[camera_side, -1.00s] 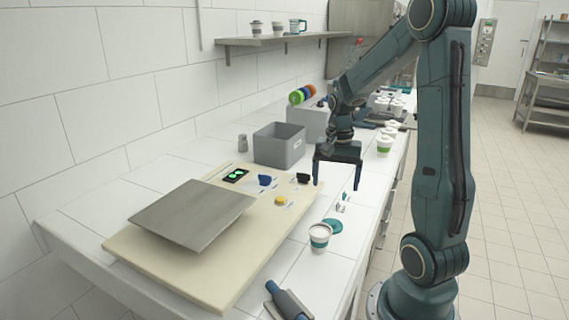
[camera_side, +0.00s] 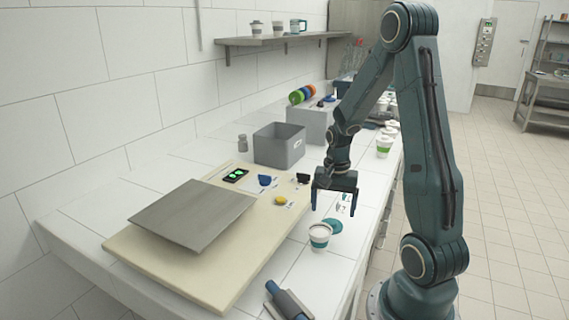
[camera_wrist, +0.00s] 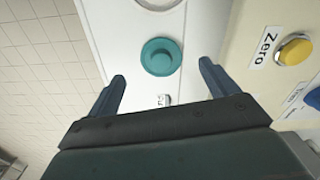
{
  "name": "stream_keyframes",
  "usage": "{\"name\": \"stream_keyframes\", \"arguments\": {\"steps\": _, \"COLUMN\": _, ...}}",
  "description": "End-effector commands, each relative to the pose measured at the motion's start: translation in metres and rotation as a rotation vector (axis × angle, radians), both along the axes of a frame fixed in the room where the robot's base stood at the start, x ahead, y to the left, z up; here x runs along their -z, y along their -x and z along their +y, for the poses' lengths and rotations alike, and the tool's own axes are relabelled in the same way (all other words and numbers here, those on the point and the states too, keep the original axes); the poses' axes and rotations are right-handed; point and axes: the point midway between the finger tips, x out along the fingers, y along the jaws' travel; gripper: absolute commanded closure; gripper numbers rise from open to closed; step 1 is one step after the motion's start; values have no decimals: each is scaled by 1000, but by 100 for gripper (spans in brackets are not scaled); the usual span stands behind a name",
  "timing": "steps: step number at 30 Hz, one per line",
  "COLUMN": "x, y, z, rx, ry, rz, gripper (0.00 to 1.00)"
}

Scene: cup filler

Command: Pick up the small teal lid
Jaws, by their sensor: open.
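The small teal lid (camera_side: 334,224) lies flat on the white counter just behind a white cup with a teal band (camera_side: 320,238). In the wrist view the lid (camera_wrist: 160,57) is round with a raised middle and lies ahead of my fingertips, between their lines. My gripper (camera_side: 333,211) is open and empty, pointing down above the counter close to the lid. In the wrist view my gripper (camera_wrist: 162,72) shows both fingers spread apart with nothing between them. The cup's edge (camera_wrist: 158,3) shows at the top of the wrist view.
A cream board (camera_side: 215,275) with a steel plate (camera_side: 192,213) lies to the left. A yellow button (camera_wrist: 295,51) labelled Zero sits on the board. A grey bin (camera_side: 279,146) stands behind it. A green-banded cup (camera_side: 384,146) stands farther back.

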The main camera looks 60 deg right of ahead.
Motion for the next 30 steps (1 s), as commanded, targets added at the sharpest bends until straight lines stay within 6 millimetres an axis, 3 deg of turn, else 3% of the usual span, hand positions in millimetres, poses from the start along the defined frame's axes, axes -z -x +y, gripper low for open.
{"name": "stream_keyframes", "arguments": {"steps": 18, "x": 49, "y": -1, "z": -3, "rx": 0, "ry": -2, "rz": 1, "gripper": 14}}
{"name": "stream_keyframes", "arguments": {"steps": 30, "x": 51, "y": -1, "z": -3, "rx": 0, "ry": 0, "rz": 0, "gripper": 14}}
